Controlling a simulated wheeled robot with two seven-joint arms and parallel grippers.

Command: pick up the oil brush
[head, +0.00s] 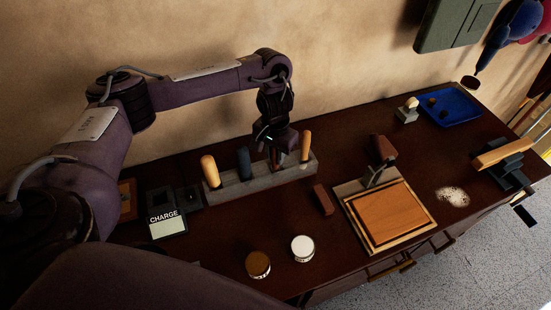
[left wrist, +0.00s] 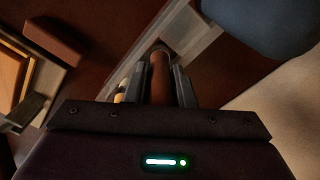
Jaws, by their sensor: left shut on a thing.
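My left gripper (head: 279,152) reaches down over the grey tool rack (head: 262,181) in the head view. In the left wrist view my gripper (left wrist: 161,82) is shut around a brown round handle (left wrist: 159,72), likely the oil brush, which stands in the rack. Its lower end is hidden, so I cannot tell if it is a brush. Other handles stand in the rack: a yellow one (head: 210,171), a dark blue one (head: 244,163) and an orange one (head: 305,146). My right gripper is not in view.
A wooden board with a tilted clamp (head: 393,215) is right of the rack, with a dark red block (head: 323,199) between them. Two round jars, brown (head: 258,264) and white (head: 302,248), stand in front. A charge box (head: 166,218) is at left. A blue tray (head: 452,110) lies farther right.

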